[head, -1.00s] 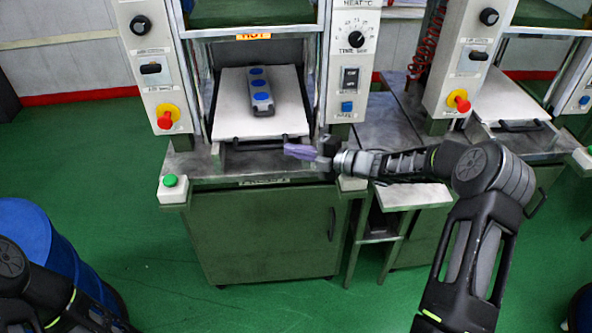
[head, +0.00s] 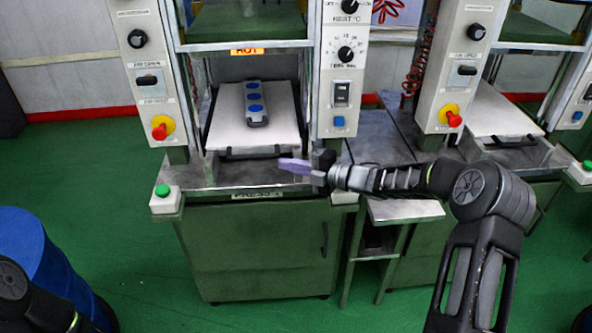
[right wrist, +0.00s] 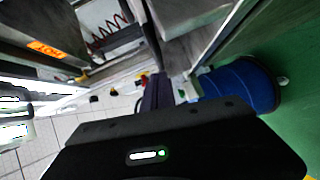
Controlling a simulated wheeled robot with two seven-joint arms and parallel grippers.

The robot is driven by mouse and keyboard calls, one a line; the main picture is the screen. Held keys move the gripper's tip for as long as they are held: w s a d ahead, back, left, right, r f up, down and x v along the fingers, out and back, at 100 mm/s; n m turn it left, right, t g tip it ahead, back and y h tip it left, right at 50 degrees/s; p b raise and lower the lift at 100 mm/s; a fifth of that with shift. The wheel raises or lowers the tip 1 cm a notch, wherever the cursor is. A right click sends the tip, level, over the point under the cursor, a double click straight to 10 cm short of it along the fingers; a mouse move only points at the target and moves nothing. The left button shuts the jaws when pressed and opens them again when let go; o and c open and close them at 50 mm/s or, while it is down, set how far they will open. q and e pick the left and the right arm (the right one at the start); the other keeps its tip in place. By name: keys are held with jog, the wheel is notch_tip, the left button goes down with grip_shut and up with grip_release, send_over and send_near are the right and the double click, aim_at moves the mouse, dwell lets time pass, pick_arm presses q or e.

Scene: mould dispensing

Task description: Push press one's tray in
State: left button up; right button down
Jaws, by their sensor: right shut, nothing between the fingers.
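Press one's tray (head: 282,112) is a pale flat plate on the front of the left press, under the HOT sign. A grey mould (head: 256,103) with blue round spots lies on it. A dark handle bar (head: 250,153) runs along the tray's front edge. My right gripper (head: 286,164) has purple fingers, shut and empty. In the head view it is in front of the tray's right front corner, just below the handle bar. I cannot tell whether it touches the tray. Of my left arm only a part shows at the lower left; its gripper is out of the picture.
A control panel (head: 341,75) stands right of the tray. A green button box (head: 164,199) is at the press's left front corner. A second press with its own tray (head: 500,110) is at the right. A blue barrel (head: 40,255) stands on the green floor at the left.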

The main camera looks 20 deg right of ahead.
jog(key=b+v, duration=0.1)
jog(key=v, duration=0.9)
jog(key=shift+d, duration=0.1)
jog(key=shift+f, duration=0.1)
jog(key=w+a+f+m+t+h, duration=0.1)
jog(key=a+f+m+h, duration=0.1)
jog(key=a+f+m, duration=0.6)
jog(key=s+a+f+m+g+h, duration=0.2)
jog(key=s+a+f+m, duration=0.3)
jog(key=f, duration=0.3)
jog(key=s+a+f+m+g+h, duration=0.1)
jog(key=s+a+f+m+g, duration=0.2)
jog(key=f+m, duration=0.4)
jog(key=s+a+f+m+g, duration=0.2)
jog(key=s+f, duration=0.2)
jog(key=s, duration=0.5)
jog(key=s+a+f+m+g+h, duration=0.1)
jog(key=s+a+f+m+g, duration=0.1)
jog(key=s, duration=0.7)
jog(key=s+a+f+m+g+h, duration=0.1)
jog(key=s+a+f+m+g, duration=0.1)
jog(key=s+f, duration=0.4)
jog(key=s+g, duration=0.1)
jog(key=s, duration=0.2)
jog(key=shift+s+a+m, duration=0.2)
jog(key=shift+m, duration=0.2)
